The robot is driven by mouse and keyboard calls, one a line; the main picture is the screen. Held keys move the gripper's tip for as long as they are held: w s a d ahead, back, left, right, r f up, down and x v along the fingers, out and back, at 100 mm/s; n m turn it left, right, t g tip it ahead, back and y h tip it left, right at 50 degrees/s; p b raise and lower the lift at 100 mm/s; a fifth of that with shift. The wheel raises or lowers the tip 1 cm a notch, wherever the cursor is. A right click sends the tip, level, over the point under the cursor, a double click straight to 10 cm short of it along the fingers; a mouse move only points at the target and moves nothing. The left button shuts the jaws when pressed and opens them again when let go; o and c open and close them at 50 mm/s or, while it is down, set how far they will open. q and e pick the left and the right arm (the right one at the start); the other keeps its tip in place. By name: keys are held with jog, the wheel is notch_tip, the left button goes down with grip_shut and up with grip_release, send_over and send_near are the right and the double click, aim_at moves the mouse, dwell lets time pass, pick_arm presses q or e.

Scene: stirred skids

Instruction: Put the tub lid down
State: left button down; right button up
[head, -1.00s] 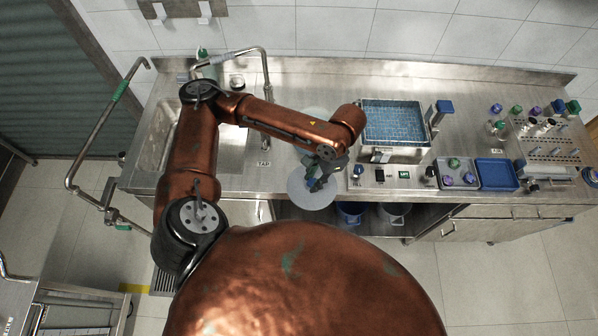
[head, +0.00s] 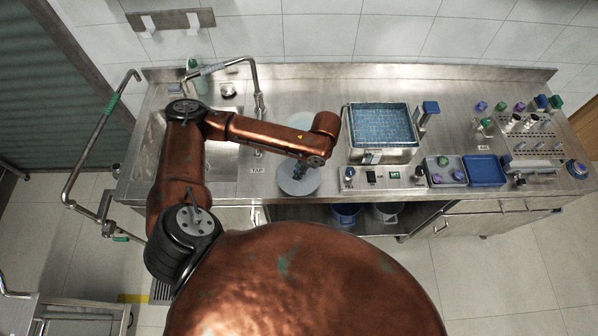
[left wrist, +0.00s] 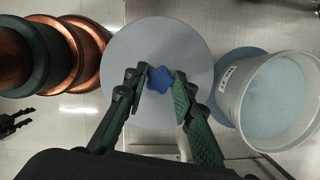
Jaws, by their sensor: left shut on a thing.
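The tub lid is a flat grey disc (head: 299,184) with a blue lobed knob (left wrist: 160,79). My left gripper (left wrist: 162,82) is shut on this knob and holds the lid from above. In the head view the lid is at the front edge of the steel counter, partly behind my arm. The tub (left wrist: 226,101) is a pale round vessel with a white label, beside the lid in the left wrist view. In the head view it is mostly hidden behind my left arm. The gap under the lid cannot be judged.
The sink (head: 222,165) and tap (head: 257,88) lie left of the lid. A steel bath with a blue grid (head: 382,124) stands to its right. Further right are a blue tray (head: 486,170) and a rack (head: 535,143). The counter between bath and tray front is mostly occupied.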

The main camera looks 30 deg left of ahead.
aim_at(308, 173)
pick_arm(q)
jog(key=shift+w+a+f, duration=0.35)
jog(key=shift+w+f, duration=0.05)
jog(key=shift+f, duration=0.3)
jog(key=shift+w+a+f, duration=0.1)
jog(key=shift+w+f, duration=0.1)
jog(key=shift+f, duration=1.55)
jog(key=c, duration=1.6)
grip_release()
jog(key=shift+f, duration=0.1)
jog(key=v, duration=1.2)
